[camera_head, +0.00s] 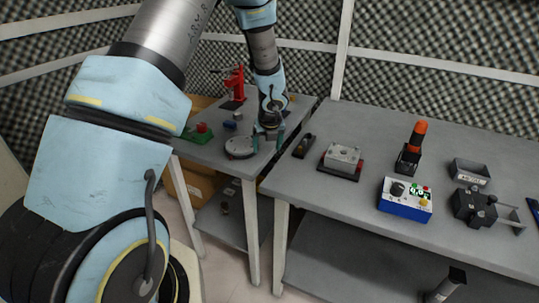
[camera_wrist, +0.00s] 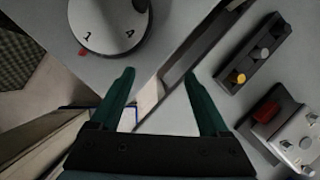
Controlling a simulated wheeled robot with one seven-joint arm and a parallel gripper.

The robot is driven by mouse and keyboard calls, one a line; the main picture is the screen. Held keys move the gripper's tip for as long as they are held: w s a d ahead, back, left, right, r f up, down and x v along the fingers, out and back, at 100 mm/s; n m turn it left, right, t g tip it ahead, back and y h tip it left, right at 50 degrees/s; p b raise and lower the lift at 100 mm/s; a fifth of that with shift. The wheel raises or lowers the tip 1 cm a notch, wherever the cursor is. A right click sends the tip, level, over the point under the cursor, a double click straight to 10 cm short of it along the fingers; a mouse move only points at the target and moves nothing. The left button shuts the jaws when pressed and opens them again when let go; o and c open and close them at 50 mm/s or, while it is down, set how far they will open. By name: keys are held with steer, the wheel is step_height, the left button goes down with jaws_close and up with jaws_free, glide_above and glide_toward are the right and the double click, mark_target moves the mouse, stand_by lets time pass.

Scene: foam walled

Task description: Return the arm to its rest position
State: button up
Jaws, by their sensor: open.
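My arm reaches from the left foreground up over the two tables in the head view. My gripper (camera_head: 268,133) hangs low over the right part of the left table, close to a round grey dial-like disc (camera_head: 240,147). In the wrist view my gripper (camera_wrist: 160,76) has its two green fingers spread apart, with nothing between them. The narrow gap between the tables lies below the fingers. The round disc, marked with figures, also shows at the top of the wrist view (camera_wrist: 108,25).
A red press (camera_head: 235,83) and a green block (camera_head: 199,134) stand on the left table. The right table holds a small dark strip (camera_head: 303,146), a grey box on a red base (camera_head: 342,158), an orange-topped device (camera_head: 412,145) and a blue box (camera_head: 405,200). Foam walls stand behind.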

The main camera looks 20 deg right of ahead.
steer(key=shift+s+a+n, duration=0.25)
steer(key=shift+a+n, duration=0.05)
steer(key=shift+a, duration=0.05)
steer(key=s+a+r+n+g+y, duration=0.1)
steer(key=s+a+r+n, duration=0.3)
steer(key=a+n, duration=0.5)
steer(key=s+a+r+n, duration=0.1)
steer(key=a+r+n, duration=0.5)
steer(key=a+n, duration=0.25)
steer(key=s+a+r+n+g, duration=0.1)
steer(key=s+a+n, duration=0.3)
steer(key=n, duration=0.5)
steer(key=s+a+r+n, duration=0.3)
steer(key=s+a+n, duration=0.2)
steer(key=s+n, duration=0.4)
steer(key=shift+a+r+g+h, duration=0.15)
steer(key=shift+r+g+h, duration=0.15)
steer(key=shift+g+h, duration=0.1)
